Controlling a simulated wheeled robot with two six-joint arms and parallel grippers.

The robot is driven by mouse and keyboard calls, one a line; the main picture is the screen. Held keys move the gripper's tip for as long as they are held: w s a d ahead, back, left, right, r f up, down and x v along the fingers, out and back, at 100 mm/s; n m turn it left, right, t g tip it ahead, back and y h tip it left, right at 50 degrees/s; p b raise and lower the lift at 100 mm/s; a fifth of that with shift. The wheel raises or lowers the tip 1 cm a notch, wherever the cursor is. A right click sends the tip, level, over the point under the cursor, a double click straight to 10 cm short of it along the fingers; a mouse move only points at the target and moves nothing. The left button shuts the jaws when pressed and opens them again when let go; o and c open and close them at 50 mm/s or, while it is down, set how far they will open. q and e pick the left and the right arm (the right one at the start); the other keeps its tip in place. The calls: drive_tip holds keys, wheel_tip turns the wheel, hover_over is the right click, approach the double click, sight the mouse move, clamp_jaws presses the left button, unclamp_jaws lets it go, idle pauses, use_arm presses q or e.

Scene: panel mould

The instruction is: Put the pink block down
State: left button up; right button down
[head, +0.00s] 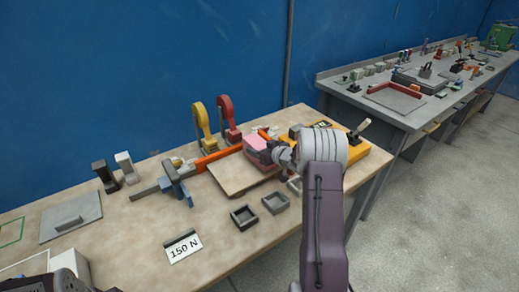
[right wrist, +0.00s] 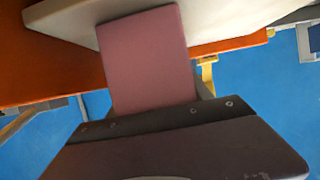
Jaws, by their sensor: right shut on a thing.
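The pink block (head: 254,143) is at the right end of the brown board in the head view, beside the orange bar. My right gripper (head: 270,151) is shut on it. In the right wrist view the pink block (right wrist: 150,58) fills the upper middle, in front of the dark gripper body (right wrist: 165,130). I cannot tell whether the block touches the surface below it. My left gripper is not clearly in view; only a dark arm part shows at the bottom left of the head view.
A flat brown board (head: 235,176) lies by an orange bar (head: 217,158) and a blue clamp (head: 176,183). Yellow (head: 200,120) and red (head: 226,115) clamps stand behind. The table's front left is mostly clear.

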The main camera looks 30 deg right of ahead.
drive_tip(key=shift+c, duration=2.2)
unclamp_jaws()
drive_tip(key=shift+s+r, duration=0.1)
drive_tip(key=shift+r, duration=0.1)
use_arm(q)
drive_tip(key=shift+r+p, duration=0.6)
drive_tip(key=shift+p, duration=0.1)
use_arm(e)
drive_tip(key=v, duration=1.1)
drive_tip(key=shift+s, duration=0.4)
